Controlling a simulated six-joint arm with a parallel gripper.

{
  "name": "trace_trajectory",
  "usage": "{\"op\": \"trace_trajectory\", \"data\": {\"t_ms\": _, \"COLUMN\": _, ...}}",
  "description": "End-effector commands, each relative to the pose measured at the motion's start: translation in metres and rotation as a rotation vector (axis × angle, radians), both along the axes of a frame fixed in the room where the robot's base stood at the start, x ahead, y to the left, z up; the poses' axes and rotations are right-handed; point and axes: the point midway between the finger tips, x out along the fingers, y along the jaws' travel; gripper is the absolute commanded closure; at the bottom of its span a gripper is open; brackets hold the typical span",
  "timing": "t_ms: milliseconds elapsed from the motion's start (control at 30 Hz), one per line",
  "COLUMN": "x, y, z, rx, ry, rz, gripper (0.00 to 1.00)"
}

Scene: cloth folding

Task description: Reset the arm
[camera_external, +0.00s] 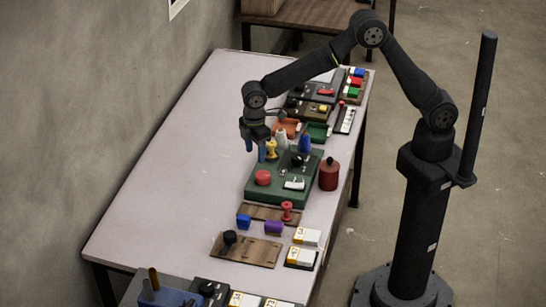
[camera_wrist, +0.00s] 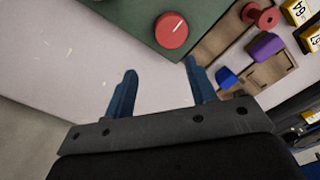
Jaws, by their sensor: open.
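No cloth shows in either view.
A red canister (camera_external: 329,174) stands right of the board. Wooden plates with blue (camera_external: 243,221) and purple (camera_external: 273,227) blocks lie nearer the camera. Trays and small panels line the table's right side. The table's left half is clear, with a wall (camera_external: 90,90) beyond.

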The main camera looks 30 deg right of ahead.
Motion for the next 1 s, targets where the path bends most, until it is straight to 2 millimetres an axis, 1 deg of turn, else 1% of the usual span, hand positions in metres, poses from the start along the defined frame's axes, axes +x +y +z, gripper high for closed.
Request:
{"op": "trace_trajectory", "data": {"t_ms": 33, "x": -0.008, "y": 0.007, "z": -0.006, "rx": -0.003, "ry": 0.001, "rz": 0.002, "gripper": 0.49}}
{"op": "trace_trajectory", "data": {"t_ms": 200, "x": -0.029, "y": 0.027, "z": -0.023, "rx": -0.001, "ry": 0.000, "rz": 0.002, "gripper": 0.49}}
{"op": "trace_trajectory", "data": {"t_ms": 600, "x": -0.075, "y": 0.070, "z": -0.061, "rx": -0.001, "ry": 0.000, "rz": 0.001, "gripper": 0.49}}
{"op": "trace_trajectory", "data": {"t_ms": 800, "x": -0.084, "y": 0.080, "z": -0.072, "rx": 0.000, "ry": 0.000, "rz": 0.000, "gripper": 0.49}}
{"op": "trace_trajectory", "data": {"t_ms": 1000, "x": -0.087, "y": 0.082, "z": -0.075, "rx": 0.000, "ry": 0.000, "rz": -0.001, "gripper": 0.49}}
